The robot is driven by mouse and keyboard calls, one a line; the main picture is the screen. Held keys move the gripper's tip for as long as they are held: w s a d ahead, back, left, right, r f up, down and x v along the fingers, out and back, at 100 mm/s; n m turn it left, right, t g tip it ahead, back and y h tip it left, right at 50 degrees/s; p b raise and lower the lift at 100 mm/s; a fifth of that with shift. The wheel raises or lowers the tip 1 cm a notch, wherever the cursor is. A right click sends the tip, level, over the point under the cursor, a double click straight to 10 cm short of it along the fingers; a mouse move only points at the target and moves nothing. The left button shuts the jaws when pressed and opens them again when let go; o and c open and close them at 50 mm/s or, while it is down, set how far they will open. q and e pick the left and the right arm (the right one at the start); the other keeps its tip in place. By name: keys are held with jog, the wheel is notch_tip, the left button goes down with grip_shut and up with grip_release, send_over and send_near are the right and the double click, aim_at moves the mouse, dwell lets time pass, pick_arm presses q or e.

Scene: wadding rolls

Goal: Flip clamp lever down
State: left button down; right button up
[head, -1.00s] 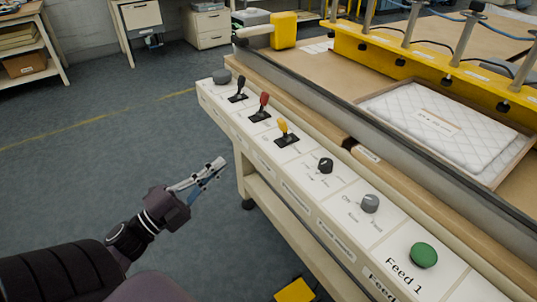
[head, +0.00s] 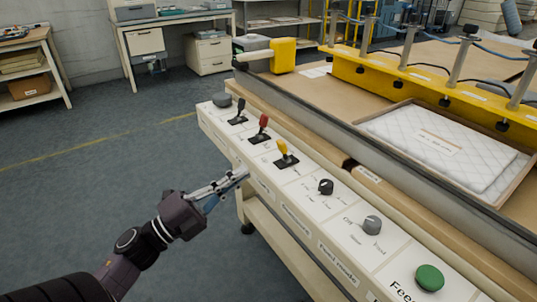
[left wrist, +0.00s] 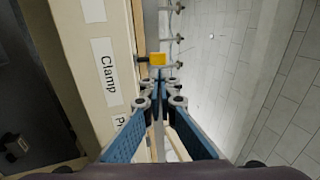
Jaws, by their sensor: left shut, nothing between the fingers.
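The control panel (head: 310,215) carries a black lever (head: 240,106), a red lever (head: 263,122) and a yellow lever (head: 283,149), all with handles sticking up. A "Clamp" label (left wrist: 106,72) shows on the panel's front in the left wrist view; in the head view the labels are too small to tell which lever it names. My left gripper (head: 243,173) is shut and empty at the panel's front edge, left of and below the yellow lever. In the left wrist view, a yellow cap (left wrist: 157,59) appears just beyond the fingertips. My right gripper is not in view.
A black knob (head: 325,187), a grey knob (head: 372,225) and a green button (head: 429,278) stand farther along the panel. Behind are a metal rail, a yellow beam (head: 430,78) and a quilted white pad (head: 440,145). The floor at left is clear.

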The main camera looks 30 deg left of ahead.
aim_at(277, 143)
pick_arm(q)
jog(key=x, duration=0.8)
jog(key=shift+w+d+r, duration=0.1)
jog(key=shift+w+d, duration=0.05)
jog(key=shift+w, duration=0.15)
